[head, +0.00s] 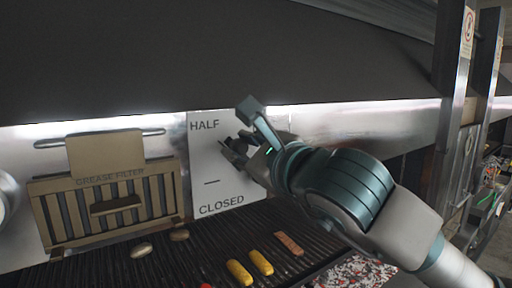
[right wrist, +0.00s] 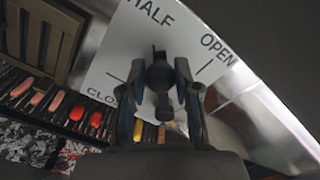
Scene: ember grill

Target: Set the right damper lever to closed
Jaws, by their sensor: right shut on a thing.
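The white damper plate (head: 207,166) is on the shiny back wall, with HALF at its top and CLOSED at its bottom. In the right wrist view the plate (right wrist: 110,58) also shows OPEN at the right, and the gripper covers part of CLOSED. My right gripper (head: 233,150) is in front of the plate, between HALF and CLOSED in the head view. In the right wrist view its fingers (right wrist: 160,92) are shut around the dark damper lever (right wrist: 158,72). The lever's pivot and exact angle are hidden. My left gripper is not in view.
A tan grease filter (head: 112,232) hangs left of the plate. Below is the grill grate (head: 205,258) with corn (head: 239,271), a sausage (head: 289,243) and mushrooms (head: 141,249). The dark hood (head: 200,55) overhangs above. A metal post (head: 452,50) stands at the right.

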